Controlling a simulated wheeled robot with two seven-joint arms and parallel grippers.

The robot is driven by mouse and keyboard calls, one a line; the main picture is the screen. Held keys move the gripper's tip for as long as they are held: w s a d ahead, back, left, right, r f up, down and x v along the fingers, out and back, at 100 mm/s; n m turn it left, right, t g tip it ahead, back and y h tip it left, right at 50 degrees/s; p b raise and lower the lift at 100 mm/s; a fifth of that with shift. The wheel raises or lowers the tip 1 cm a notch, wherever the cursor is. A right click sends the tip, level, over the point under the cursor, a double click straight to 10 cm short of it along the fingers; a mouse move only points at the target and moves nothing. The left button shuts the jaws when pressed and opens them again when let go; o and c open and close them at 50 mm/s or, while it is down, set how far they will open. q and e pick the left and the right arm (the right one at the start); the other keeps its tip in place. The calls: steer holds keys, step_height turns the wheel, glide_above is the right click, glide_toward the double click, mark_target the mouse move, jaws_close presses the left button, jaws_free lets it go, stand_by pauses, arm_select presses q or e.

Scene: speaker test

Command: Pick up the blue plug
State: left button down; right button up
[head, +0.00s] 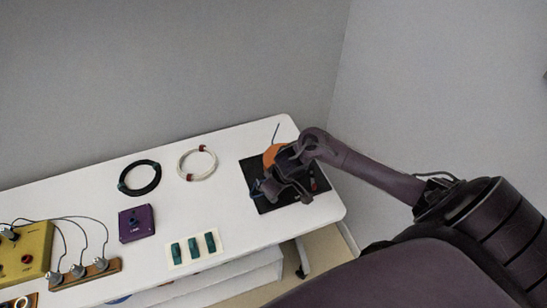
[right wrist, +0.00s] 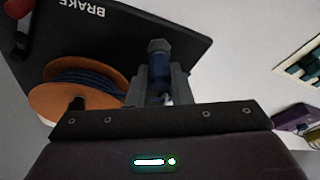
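The blue plug (right wrist: 160,78), with a grey hexagonal end, sits between the two fingers of my right gripper (right wrist: 160,92) in the right wrist view. The fingers lie close along both sides of it, with no clear gap, so the gripper looks shut on it. Whether the plug touches the surface below cannot be told. In the head view my right gripper (head: 272,187) is over the black mat at the table's right end, and the arm partly hides what is there. My left gripper is not in view.
The black mat (right wrist: 185,28) reads BRAKE. An orange spool (right wrist: 62,100) with dark blue cable lies beside the gripper. The white table (head: 225,225) also holds a purple box (head: 136,223), cable coils (head: 197,163), green blocks (head: 193,247) and a yellow box (head: 25,255).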

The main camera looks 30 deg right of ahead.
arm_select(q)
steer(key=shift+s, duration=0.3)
arm_select(e)
jaws_close()
steer(key=shift+r, duration=0.1)
